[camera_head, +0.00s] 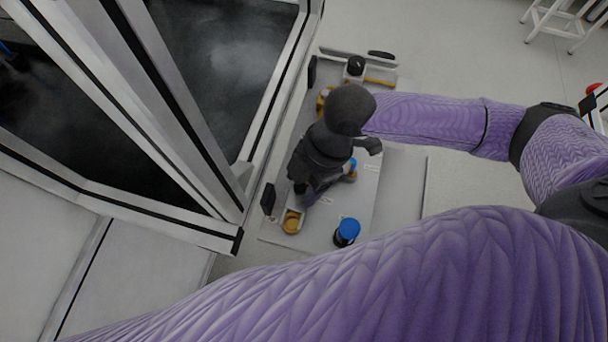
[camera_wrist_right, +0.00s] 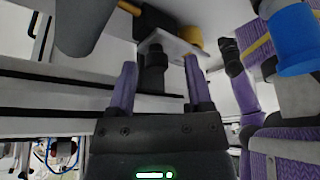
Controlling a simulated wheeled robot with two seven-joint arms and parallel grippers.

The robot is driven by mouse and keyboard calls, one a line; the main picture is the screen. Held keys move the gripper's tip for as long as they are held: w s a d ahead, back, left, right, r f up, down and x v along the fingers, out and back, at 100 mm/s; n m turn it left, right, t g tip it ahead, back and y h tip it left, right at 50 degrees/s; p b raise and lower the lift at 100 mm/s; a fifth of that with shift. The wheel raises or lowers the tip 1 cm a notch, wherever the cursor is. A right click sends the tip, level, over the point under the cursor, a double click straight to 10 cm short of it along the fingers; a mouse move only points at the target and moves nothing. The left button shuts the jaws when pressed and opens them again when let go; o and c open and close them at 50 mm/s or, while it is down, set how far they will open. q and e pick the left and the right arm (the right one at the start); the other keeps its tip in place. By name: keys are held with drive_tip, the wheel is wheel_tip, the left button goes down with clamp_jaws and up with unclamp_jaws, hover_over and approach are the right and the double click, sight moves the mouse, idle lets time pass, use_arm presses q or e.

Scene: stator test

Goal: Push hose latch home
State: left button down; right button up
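My right gripper (camera_head: 304,192) hangs over the near left part of a grey fixture plate (camera_head: 325,225) in the head view. Its fingers are mostly hidden there by its own dark wrist. In the right wrist view my right gripper (camera_wrist_right: 160,64) shows two purple fingers spread apart. A black cylindrical part (camera_wrist_right: 154,70) stands between them, with gaps visible on both sides. A light plate (camera_wrist_right: 172,42) and a yellow round part (camera_wrist_right: 190,37) lie just beyond the fingertips. I cannot tell which part is the hose latch. My left gripper is not in view.
A blue-capped black part (camera_head: 347,231) stands right of the gripper, and a yellow knob (camera_head: 291,222) sits near it. A black knob (camera_head: 355,66) is at the far end. A metal-framed cabinet (camera_head: 240,120) borders the left. A white stool (camera_head: 556,18) stands far away.

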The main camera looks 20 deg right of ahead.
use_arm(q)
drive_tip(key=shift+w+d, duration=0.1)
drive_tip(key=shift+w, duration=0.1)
use_arm(e)
drive_tip(key=shift+r, duration=0.1)
use_arm(q)
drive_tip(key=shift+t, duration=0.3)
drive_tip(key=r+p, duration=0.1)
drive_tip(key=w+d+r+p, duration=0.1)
drive_tip(key=p, duration=0.1)
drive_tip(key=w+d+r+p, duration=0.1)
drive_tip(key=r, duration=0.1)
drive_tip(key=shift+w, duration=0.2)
use_arm(e)
drive_tip(key=v, duration=0.9)
drive_tip(key=shift+d+r, duration=0.2)
drive_tip(key=shift+r, duration=0.15)
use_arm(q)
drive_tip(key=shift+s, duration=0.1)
